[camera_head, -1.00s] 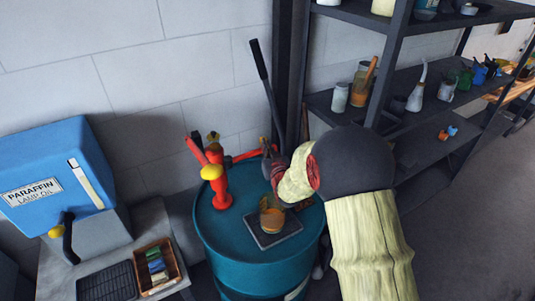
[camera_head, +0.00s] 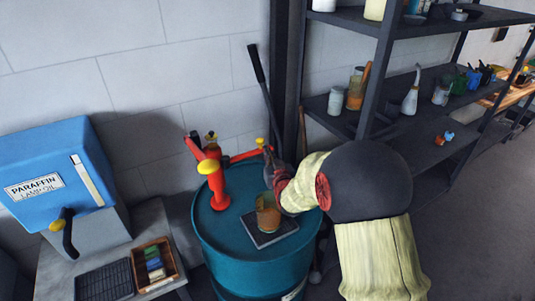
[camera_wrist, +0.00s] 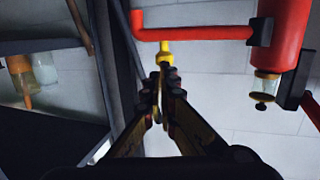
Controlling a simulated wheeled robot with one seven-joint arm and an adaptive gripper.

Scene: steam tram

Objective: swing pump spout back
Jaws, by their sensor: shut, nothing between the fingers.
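The red pump (camera_head: 218,185) stands upright on the teal barrel (camera_head: 240,268). Its red spout pipe (camera_head: 245,155) reaches to the right, with a yellow knob (camera_head: 260,142) near its outer end. In the wrist view the red spout pipe (camera_wrist: 190,34) runs leftward from the pump body (camera_wrist: 284,30) to an elbow, with the yellow knob (camera_wrist: 166,52) standing off it. My gripper (camera_wrist: 162,72) is shut and empty, its tips close to the knob; whether they touch it is unclear. In the head view my gripper (camera_head: 270,160) is beside the spout's outer end, partly hidden by my arm.
A glass of amber liquid (camera_head: 268,214) stands on a dark square tray (camera_head: 287,224) on the barrel, below my gripper. A long black-handled lever (camera_head: 264,90) leans behind. Shelves (camera_head: 345,115) with jars stand at right. A blue lamp-oil box (camera_head: 50,170) stands at left.

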